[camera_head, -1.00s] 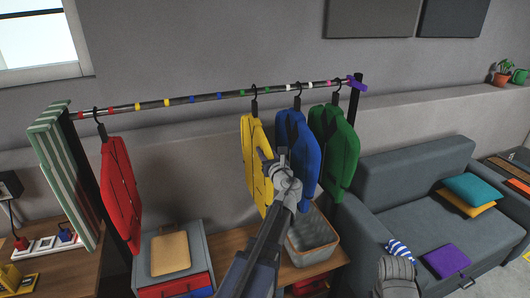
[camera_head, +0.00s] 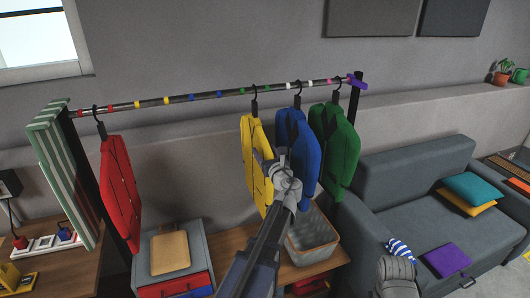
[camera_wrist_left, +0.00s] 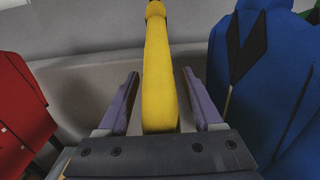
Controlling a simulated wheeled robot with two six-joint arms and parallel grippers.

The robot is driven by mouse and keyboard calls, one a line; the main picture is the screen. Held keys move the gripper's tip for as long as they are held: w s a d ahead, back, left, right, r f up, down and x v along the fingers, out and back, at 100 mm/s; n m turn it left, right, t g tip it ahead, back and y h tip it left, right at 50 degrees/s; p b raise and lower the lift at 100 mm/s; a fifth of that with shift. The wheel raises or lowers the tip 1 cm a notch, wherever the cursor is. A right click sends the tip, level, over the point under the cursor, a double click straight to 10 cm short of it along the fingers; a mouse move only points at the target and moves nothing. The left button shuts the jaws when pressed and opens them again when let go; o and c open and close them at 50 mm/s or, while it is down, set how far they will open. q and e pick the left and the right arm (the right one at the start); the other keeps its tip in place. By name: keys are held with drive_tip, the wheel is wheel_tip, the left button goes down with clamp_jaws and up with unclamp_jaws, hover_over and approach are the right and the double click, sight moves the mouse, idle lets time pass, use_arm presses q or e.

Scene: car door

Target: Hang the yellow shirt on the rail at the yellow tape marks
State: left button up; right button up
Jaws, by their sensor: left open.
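The yellow shirt (camera_head: 252,140) hangs on a black hanger from the rail (camera_head: 205,96), between two green tape marks. The yellow tape marks (camera_head: 152,103) are further left on the rail, with no hanger between them. My left gripper (camera_head: 265,166) is in front of the yellow shirt. In the left wrist view, the open fingers (camera_wrist_left: 160,78) stand on either side of the shirt (camera_wrist_left: 159,90), seen edge-on, with gaps on both sides. My right gripper's fingers do not show.
A blue shirt (camera_head: 306,152) hangs close right of the yellow one, then a green shirt (camera_head: 342,150). A red shirt (camera_head: 120,185) hangs at the rail's left end. The rail is free between red and yellow. A grey basket (camera_head: 313,245) stands below.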

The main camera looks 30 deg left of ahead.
use_arm(q)
drive_tip(key=v, duration=0.8)
drive_tip(key=s+d+f+n+g+h, duration=0.3)
drive_tip(key=s+d+f+n, duration=0.1)
drive_tip(key=d+f+n, duration=0.25)
drive_tip(key=s+d+f+n+g+h, duration=0.25)
drive_tip(key=s+d+f+n, duration=0.2)
drive_tip(key=f+n, duration=0.25)
drive_tip(key=s+d+f+n+g+h, duration=0.3)
drive_tip(key=s+d, duration=0.4)
drive_tip(key=d, duration=0.3)
drive_tip(key=s+d+f+n+g+h, duration=0.3)
drive_tip(key=s+d, duration=0.4)
drive_tip(key=d, duration=0.3)
wheel_tip(320, 180, down, 2)
drive_tip(key=n+h, duration=0.1)
drive_tip(key=n, duration=0.1)
drive_tip(key=shift+f+n, duration=0.2)
drive_tip(key=shift+n, duration=0.15)
